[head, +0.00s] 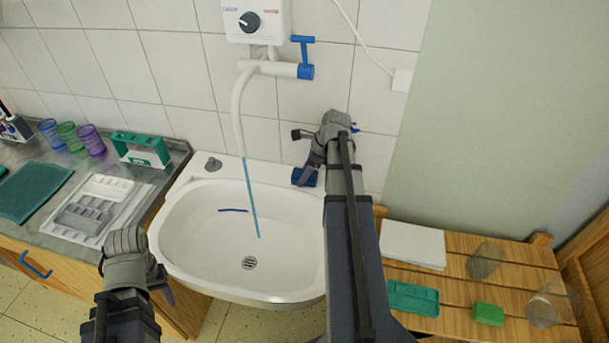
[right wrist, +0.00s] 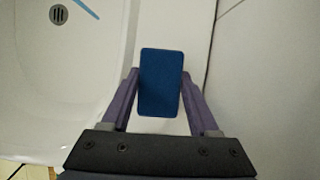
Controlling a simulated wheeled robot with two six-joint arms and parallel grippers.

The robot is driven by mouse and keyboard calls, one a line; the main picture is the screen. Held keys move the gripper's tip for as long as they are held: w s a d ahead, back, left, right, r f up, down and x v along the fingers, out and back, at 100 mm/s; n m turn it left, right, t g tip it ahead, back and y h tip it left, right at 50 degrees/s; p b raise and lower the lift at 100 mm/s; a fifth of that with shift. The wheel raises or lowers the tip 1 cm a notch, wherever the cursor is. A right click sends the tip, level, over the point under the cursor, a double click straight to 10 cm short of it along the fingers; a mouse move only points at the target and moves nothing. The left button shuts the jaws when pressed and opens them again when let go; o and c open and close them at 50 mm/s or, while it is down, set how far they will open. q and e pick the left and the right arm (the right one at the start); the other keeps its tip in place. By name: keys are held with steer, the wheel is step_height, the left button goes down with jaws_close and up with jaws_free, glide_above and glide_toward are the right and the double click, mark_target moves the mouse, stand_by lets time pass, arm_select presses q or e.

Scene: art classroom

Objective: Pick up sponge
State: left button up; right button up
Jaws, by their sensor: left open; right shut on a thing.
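A dark blue sponge (right wrist: 161,83) lies between the two purple fingers of my right gripper (right wrist: 161,100), which is shut on it. In the head view the sponge (head: 305,178) is at the right rim of the white sink, partly hidden by my right gripper (head: 309,166). My left gripper (head: 163,284) is at the sink's front left edge, open and apart from the sponge; its fingers are mostly hidden by my own wrist.
The white sink (head: 200,240) has a blue water stream (head: 250,195) falling from the tap (head: 241,105). The left counter holds cups (head: 70,137), a green-white box (head: 141,149) and trays (head: 84,217). The right wooden bench (head: 455,270) holds paper (head: 412,244), a green block (head: 488,313) and glasses (head: 486,261).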

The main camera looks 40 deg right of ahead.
step_height(320, 180, up, 10)
steer(key=p, duration=1)
arm_select(q)
step_height(320, 180, up, 10)
